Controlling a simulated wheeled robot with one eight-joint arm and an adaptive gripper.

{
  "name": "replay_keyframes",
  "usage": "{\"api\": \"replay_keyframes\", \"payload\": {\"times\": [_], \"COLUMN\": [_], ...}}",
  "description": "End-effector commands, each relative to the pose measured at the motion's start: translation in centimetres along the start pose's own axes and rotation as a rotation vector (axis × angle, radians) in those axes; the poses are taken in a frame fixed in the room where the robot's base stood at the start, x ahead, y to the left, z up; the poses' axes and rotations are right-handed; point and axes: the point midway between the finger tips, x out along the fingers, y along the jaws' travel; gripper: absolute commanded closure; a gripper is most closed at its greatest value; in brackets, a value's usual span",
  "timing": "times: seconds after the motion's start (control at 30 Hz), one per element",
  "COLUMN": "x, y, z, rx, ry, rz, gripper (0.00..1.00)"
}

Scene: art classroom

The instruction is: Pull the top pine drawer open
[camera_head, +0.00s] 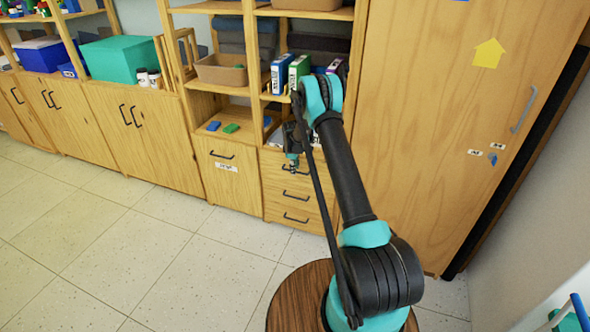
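The pine drawers are stacked in the cabinet's lower middle, just left of my arm. The top pine drawer (271,165) looks closed, its front flush with the ones below. Its dark bar handle (291,172) shows in part beneath my gripper. My gripper (292,160) hangs in front of this drawer, close to the handle. It looks small and dark, and I cannot tell whether its fingers are open or touch the handle. My arm hides the right part of the drawer front.
Two lower drawers (282,207) have similar dark handles. A labelled cupboard door (228,190) is left of them, and a tall wooden cabinet door (440,120) stands right. Books (299,69) and a bin (222,70) sit on shelves above.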

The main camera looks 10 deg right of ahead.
Motion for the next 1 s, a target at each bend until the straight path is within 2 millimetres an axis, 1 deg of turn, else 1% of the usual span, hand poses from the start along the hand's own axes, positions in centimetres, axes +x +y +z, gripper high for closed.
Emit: {"api": "replay_keyframes", "payload": {"times": [0.1,0.3,0.37,0.57,1.0], "x": [0.31,0.3,0.29,0.28,0.25], "y": [0.0,0.0,0.0,0.0,-0.02], "z": [0.01,0.02,0.01,0.01,0.01], "rx": [0.0,0.0,0.0,0.0,0.0], "ry": [0.0,0.0,0.0,0.0,0.0], "rz": [0.0,0.0,0.0,0.0,0.0], "gripper": [0.69,0.69,0.75,1.0,1.0]}}
